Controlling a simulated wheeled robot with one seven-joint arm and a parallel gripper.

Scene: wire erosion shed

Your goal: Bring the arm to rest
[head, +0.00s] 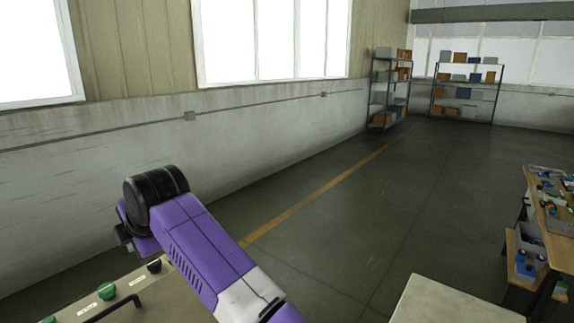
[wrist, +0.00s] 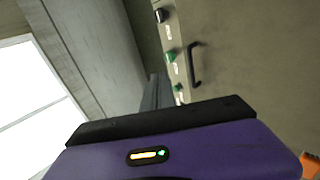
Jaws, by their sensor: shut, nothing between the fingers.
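My gripper (wrist: 157,80) shows in the wrist view as two grey fingers standing close together beyond the black edge of my purple hand. It is shut and empty. A lit yellow and green indicator shows on the hand. In the head view my purple and white arm rises from the bottom edge towards the upper left and ends in a black rounded joint. The fingers cannot be made out in that view.
A beige cabinet (head: 150,300) with green knobs, a black knob and a black handle (wrist: 194,64) lies close by my arm. A pale surface (head: 450,303) is at the bottom right. A workbench (head: 553,232) stands far right, shelves (head: 466,92) at the back. The middle floor is clear.

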